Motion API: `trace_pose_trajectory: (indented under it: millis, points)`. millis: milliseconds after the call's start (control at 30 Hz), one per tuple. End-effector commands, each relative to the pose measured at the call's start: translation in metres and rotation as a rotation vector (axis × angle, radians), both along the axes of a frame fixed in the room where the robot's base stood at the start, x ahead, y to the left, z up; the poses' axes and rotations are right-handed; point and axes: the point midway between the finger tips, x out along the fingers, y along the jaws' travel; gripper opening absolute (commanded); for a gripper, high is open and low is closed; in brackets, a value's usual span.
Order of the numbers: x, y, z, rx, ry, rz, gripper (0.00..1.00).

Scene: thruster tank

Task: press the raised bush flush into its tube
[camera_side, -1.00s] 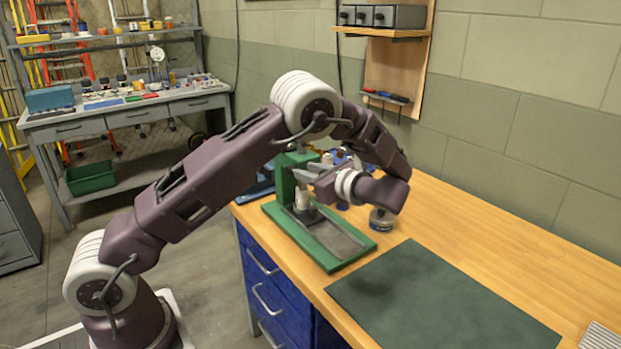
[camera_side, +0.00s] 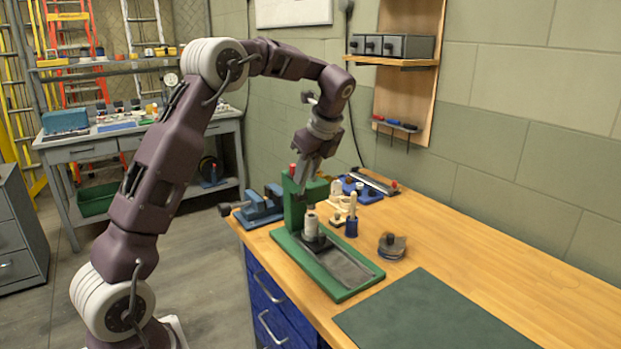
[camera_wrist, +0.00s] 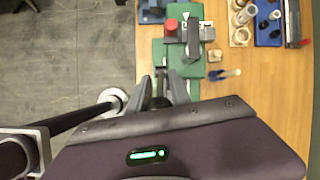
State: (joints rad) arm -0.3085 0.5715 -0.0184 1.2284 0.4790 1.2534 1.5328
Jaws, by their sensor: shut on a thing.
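The green press (camera_side: 294,207) stands on its green base at the near-left part of the bench. Under its head a pale grey tube (camera_side: 311,228) stands upright, with a narrower light piece, seemingly the bush, at its top (camera_side: 311,209); how far the bush stands up is too small to tell. My gripper (camera_side: 302,188) points down at the press head, above and beside the tube. In the wrist view my gripper (camera_wrist: 165,88) has its grey fingers closed around a dark part, apparently the press lever, mostly hidden. The tube is not clearly seen in the wrist view.
A blue vise (camera_side: 260,206) stands left of the press. A blue holder with a peg (camera_side: 352,226) and a round metal piece (camera_side: 391,246) stand to its right. Wooden holders and a blue tray (camera_wrist: 268,22) lie behind. A dark mat (camera_side: 435,312) lies clear in front.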

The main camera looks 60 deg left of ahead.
Motion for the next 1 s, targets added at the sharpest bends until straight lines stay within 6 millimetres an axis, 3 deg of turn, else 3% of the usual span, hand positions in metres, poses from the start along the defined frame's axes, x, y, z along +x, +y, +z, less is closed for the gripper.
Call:
trace_pose_trajectory:
  millis: [133,400,967,1000]
  points:
    - [0.0,0.009,0.003,-0.081,-0.003,0.002,0.0]
    - [0.0,0.016,0.004,-0.072,0.0,0.0,0.0]
    - [0.0,0.019,0.003,-0.071,0.003,0.002,0.0]
    - [0.0,0.019,0.003,-0.071,0.004,0.002,0.29]
